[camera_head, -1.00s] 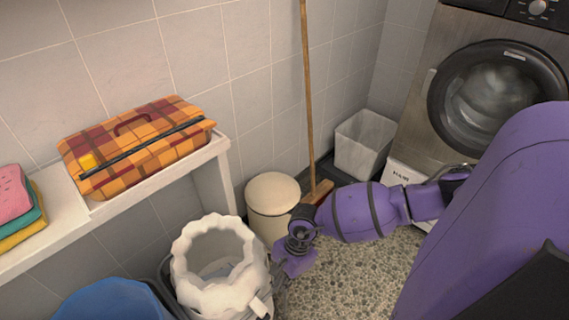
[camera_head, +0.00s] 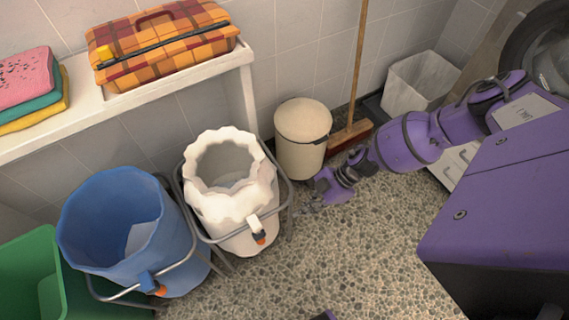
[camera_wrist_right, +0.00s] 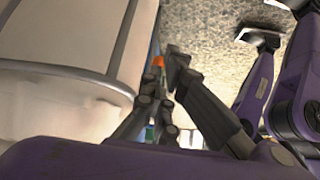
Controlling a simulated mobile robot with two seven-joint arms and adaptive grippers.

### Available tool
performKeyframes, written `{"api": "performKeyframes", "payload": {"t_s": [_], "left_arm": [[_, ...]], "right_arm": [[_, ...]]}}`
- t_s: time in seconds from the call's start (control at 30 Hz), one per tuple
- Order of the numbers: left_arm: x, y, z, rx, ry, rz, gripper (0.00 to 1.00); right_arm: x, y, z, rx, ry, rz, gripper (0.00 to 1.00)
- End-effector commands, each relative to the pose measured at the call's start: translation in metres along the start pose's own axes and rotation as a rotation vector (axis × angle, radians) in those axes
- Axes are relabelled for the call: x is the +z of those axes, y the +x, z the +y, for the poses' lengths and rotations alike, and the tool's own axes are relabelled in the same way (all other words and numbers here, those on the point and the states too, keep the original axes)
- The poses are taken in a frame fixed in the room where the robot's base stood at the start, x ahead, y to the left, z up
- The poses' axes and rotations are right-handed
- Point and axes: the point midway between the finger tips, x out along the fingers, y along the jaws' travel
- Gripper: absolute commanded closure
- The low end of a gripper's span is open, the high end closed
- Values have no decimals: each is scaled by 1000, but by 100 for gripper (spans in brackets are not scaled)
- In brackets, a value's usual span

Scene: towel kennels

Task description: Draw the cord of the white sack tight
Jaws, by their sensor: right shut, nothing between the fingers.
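The white sack (camera_head: 230,205) hangs in a grey metal hoop in the head view, its ruffled mouth wide open. A white tab with an orange tip (camera_head: 259,237), apparently the cord's end, hangs at its front right. My right gripper (camera_head: 303,209) is low to the right of the sack, near the hoop and apart from the tab. In the right wrist view my right gripper (camera_wrist_right: 167,68) is shut and empty, with a small orange spot (camera_wrist_right: 158,62) beyond its fingertips. My left gripper is not in view.
A cream lidded bin (camera_head: 300,150) and a broom (camera_head: 357,75) are behind my right gripper. A shelf (camera_head: 150,110) runs along the wall. Pebbled floor (camera_head: 350,250) is clear in front.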

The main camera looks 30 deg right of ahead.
Motion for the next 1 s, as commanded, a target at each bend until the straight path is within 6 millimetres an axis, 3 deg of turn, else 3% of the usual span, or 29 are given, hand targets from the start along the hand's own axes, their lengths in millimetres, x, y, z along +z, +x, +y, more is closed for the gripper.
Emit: {"api": "performKeyframes", "payload": {"t_s": [0.17,0.6,0.8,1.0], "left_arm": [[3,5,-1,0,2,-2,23],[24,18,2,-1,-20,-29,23],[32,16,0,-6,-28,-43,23],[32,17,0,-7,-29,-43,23]], "right_arm": [[0,24,-2,-5,3,3,100],[-5,113,-2,-4,-2,3,100],[-12,131,-1,-1,-1,1,100],[-14,136,-1,-1,-1,2,100]]}}
